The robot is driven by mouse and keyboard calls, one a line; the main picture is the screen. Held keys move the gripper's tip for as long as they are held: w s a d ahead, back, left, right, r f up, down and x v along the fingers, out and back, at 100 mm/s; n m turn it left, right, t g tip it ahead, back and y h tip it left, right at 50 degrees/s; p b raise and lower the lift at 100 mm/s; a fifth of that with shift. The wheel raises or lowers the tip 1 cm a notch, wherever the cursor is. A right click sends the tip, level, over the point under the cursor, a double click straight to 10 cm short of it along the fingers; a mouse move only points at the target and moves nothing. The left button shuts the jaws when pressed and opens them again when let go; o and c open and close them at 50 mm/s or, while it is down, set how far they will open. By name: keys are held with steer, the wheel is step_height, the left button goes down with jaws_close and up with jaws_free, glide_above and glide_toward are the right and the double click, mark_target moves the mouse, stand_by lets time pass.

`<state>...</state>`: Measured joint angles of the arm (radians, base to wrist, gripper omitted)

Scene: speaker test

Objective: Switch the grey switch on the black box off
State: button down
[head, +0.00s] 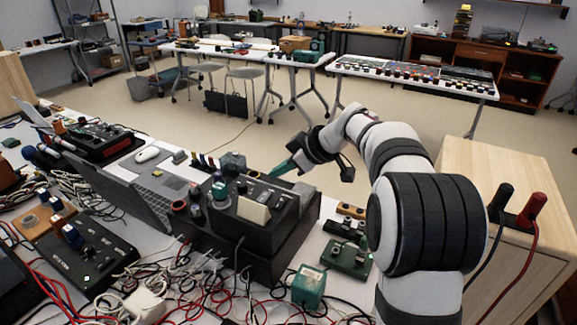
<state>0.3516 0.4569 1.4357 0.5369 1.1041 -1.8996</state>
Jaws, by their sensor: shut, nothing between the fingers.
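The black box (262,240) stands on the near table at the middle of the head view, with knobs, terminals and a pale tag on its sloped top. Small greyish parts (281,198) show on its top panel, but they are too small to tell which is the grey switch or how it is set. I cannot tell whether the fingertips touch the box.
A laptop (128,190) stands left of the box. Tangled cables (205,288) lie in front. A green terminal board (347,258) is right of it, and a wooden cabinet (500,170) with black and red plugs stands farther right. Other tables stand behind, across open floor.

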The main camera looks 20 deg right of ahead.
mark_target(263, 192)
steer(key=x, duration=0.4)
step_height(263, 192, down, 3)
steer(key=shift+w+d+r, duration=0.1)
steer(key=shift+r, duration=0.1)
steer(key=shift+d+f, duration=0.1)
steer(key=shift+f, duration=0.55)
